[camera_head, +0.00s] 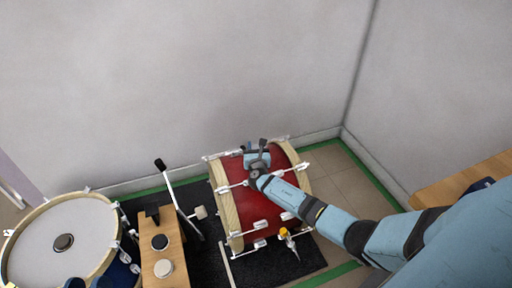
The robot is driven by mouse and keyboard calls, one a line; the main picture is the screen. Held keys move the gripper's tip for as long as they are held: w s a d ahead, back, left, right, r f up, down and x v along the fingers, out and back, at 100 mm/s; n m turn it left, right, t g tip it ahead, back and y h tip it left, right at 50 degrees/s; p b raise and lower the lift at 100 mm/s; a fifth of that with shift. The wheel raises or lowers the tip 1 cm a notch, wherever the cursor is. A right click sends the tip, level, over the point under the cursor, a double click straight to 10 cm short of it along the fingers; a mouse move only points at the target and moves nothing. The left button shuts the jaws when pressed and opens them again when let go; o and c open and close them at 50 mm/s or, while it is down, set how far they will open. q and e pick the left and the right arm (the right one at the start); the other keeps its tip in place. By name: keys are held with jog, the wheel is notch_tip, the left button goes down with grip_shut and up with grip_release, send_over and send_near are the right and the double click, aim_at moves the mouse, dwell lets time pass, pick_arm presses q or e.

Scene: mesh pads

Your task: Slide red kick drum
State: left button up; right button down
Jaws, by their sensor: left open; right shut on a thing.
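The red kick drum (253,208) lies on its side on a black mat (300,262), with pale wooden hoops and white lugs and rods along its shell. My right arm reaches in from the lower right. My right gripper (257,152) is at the upper part of the drum's shell, near the far hardware, and is shut on part of the drum; its fingers hide the exact place of contact.
A large white-headed drum (62,238) stands at the left. A wooden block (160,262) with round knobs and a black-tipped beater rod (174,190) stand between the drums. Grey walls close in behind and at right. A wooden surface (465,178) lies at right.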

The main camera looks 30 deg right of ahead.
jog(key=a, duration=0.3)
jog(key=shift+w+a, duration=0.2)
jog(key=shift+w, duration=0.2)
jog(key=shift+w+a, duration=0.1)
jog(key=shift+a, duration=0.25)
jog(key=c, duration=0.8)
grip_release()
jog(key=shift+d, duration=0.15)
jog(key=p+v, duration=0.4)
jog(key=v, duration=0.8)
jog(key=shift+s+r, duration=0.15)
jog(key=shift+s, duration=0.2)
pick_arm(q)
notch_tip(320, 180, up, 7)
jog(key=t, duration=0.2)
jog(key=shift+a+f+n+t, duration=0.15)
jog(key=shift+a+n+t, duration=0.15)
jog(key=shift+n, duration=0.1)
pick_arm(e)
jog(key=shift+s+a, duration=0.35)
jog(key=shift+s, duration=0.15)
pick_arm(q)
jog(key=shift+s, duration=0.1)
